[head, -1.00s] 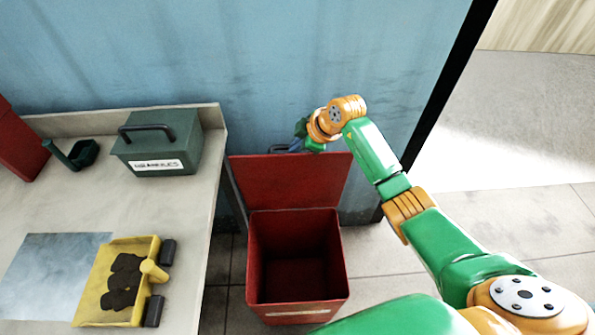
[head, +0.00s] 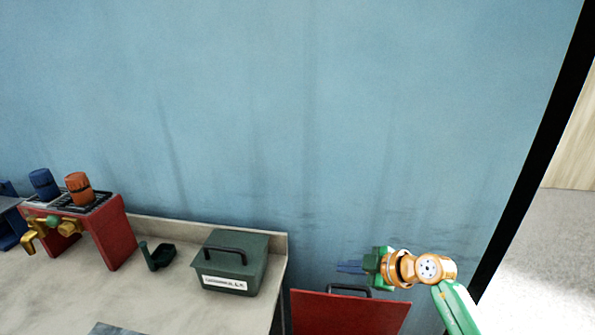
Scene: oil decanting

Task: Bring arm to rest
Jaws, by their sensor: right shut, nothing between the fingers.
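My right gripper (head: 350,267) is at the lower right of the head view, its fingers pointing left. It is shut and empty, in front of the blue wall and just above the raised red lid (head: 345,312) of the bin. My right arm comes up from the bottom edge. My left gripper is not in view.
A dark green lidded box (head: 236,262) with a handle and a label stands at the bench's right end. A small dark green scoop (head: 160,256) lies left of it. A red stand (head: 115,235) with brass taps is farther left. The blue wall (head: 300,120) closes the back.

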